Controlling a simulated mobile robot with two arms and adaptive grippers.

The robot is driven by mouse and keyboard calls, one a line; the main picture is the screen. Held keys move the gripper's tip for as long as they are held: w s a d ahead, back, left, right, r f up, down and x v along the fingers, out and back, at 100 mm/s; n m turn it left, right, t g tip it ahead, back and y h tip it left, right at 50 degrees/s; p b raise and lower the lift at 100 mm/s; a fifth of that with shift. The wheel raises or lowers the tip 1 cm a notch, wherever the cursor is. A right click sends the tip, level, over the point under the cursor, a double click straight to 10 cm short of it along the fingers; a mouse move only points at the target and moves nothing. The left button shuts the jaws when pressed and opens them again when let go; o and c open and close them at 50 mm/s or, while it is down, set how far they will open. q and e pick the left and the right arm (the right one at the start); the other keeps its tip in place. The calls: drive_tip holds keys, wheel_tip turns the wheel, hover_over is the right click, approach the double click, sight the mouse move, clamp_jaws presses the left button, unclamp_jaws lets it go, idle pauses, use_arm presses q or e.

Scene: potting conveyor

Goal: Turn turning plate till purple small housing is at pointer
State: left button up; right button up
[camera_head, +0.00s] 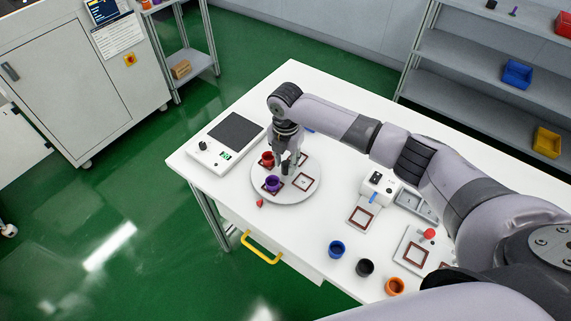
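The turning plate (286,197) is a round light-grey disc on the white table, with dark-red square outlines on it. The purple small housing (272,184) stands upright on its front-left part. A red housing (267,159) stands behind it at the plate's left edge. The small red pointer (260,204) lies just outside the plate's front-left rim, and the purple housing is the housing nearest to it. My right gripper (289,170) points down over the plate, just right of the two housings. Its fingers are small and dark, so their opening is unclear. My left gripper is out of view.
A white device (380,186) stands to the right. Blue (336,250), black (364,267) and orange (395,287) housings stand near the front edge. A yellow handle (261,250) sticks out in front.

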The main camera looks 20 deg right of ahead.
sight(286, 163)
wheel_tip(286, 163, up, 10)
drive_tip(key=shift+r, duration=0.15)
idle(0.6)
